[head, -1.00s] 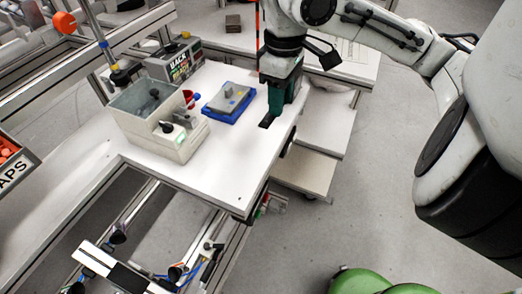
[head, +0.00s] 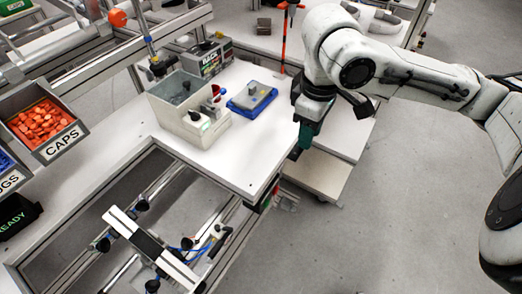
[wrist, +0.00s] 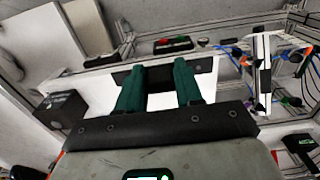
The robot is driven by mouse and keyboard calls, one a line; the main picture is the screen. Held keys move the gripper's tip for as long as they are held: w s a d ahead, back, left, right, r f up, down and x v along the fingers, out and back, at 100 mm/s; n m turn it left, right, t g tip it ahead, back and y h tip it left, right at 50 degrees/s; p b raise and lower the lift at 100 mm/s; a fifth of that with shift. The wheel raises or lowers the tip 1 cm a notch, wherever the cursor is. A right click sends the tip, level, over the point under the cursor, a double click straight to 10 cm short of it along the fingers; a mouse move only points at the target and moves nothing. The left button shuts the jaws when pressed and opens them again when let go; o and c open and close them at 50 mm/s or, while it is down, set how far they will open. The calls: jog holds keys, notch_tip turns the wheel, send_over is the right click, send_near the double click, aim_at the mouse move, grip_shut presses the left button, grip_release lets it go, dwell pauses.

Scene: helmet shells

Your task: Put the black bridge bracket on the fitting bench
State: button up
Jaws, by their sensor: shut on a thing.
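My gripper (head: 304,140), with green fingers, hangs just off the right edge of the white bench in the head view. In the wrist view its two green fingers (wrist: 161,85) are shut on the black bridge bracket (wrist: 160,73), a flat dark bar that sticks out past both fingers. The white-topped bench (head: 240,158) fills the middle of the head view. No label shows which surface is the fitting bench.
On the white bench stand a grey bin unit (head: 190,112), a blue tray (head: 251,101) with a grey piece and a labelled box (head: 212,58). A caps bin (head: 45,125) is at left. A lower shelf (head: 318,172) and open floor lie right of the bench.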

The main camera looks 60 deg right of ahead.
jog(key=b, duration=0.1)
jog(key=w+f+b, duration=0.1)
jog(key=b, duration=0.1)
jog(key=shift+a, duration=0.2)
jog(key=w+f+p, duration=0.1)
jog(key=w+f, duration=0.1)
jog(key=w, duration=0.5)
send_over(260, 151)
jog(key=s, duration=0.1)
notch_tip(260, 151, down, 5)
jog(key=shift+s+r+p, duration=0.15)
jog(key=shift+p, duration=0.2)
jog(key=shift+w+f, duration=0.5)
jog(key=shift+f, duration=0.15)
jog(key=shift+w+f, duration=0.1)
jog(key=shift+f, duration=1.5)
jog(key=shift+f, duration=0.15)
jog(key=o, duration=1)
